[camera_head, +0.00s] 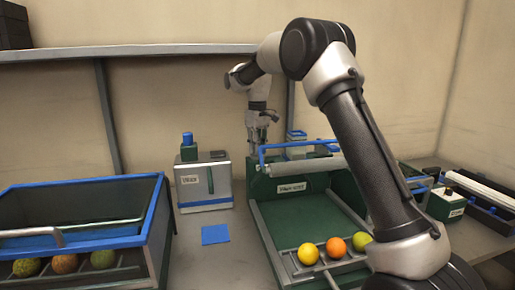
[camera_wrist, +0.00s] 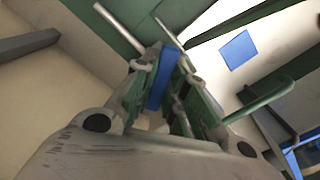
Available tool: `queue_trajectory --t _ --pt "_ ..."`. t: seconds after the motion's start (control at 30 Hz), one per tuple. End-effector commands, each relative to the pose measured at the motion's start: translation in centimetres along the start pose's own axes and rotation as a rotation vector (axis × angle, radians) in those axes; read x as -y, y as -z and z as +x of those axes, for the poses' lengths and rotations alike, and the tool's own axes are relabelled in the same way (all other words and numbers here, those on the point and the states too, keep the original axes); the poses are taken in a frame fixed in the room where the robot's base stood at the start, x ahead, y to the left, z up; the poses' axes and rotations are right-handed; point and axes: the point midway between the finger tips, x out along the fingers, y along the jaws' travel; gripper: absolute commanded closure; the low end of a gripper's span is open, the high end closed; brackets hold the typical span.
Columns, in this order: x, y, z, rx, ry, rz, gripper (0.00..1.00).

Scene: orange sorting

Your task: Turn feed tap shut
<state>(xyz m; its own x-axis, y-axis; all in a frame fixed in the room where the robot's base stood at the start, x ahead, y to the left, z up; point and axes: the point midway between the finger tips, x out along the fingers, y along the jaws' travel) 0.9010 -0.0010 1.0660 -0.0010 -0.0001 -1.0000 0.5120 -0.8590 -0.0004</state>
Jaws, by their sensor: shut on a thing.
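My gripper (camera_head: 262,132) reaches down at the back left corner of the green feeder (camera_head: 262,188), beside its blue bar (camera_head: 290,146). In the wrist view my gripper (camera_wrist: 163,88) has its green-padded fingers closed on both sides of a blue handle (camera_wrist: 161,78). I take this handle for the feed tap, but its body is hidden by the fingers. A pale rod (camera_wrist: 118,27) shows beyond the fingers. How far the tap is turned cannot be told.
A white box with a blue knob (camera_head: 187,139) stands left of the feeder, behind a blue square (camera_head: 215,234). Several oranges sit at the feeder's front. A blue-rimmed crate (camera_head: 160,215) stands at left. Small boxes (camera_head: 446,205) line the right. A shelf (camera_head: 140,50) runs along the wall.

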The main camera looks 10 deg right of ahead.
Motion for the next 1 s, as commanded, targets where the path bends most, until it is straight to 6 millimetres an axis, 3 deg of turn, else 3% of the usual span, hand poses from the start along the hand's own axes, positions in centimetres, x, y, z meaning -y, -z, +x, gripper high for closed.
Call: queue_trajectory --t 0.5,1.0 --pt "-0.04 0.06 -0.13 -0.003 -0.001 0.415 1.0" --pt "-0.05 0.08 -0.16 -0.005 -0.001 0.551 1.0"
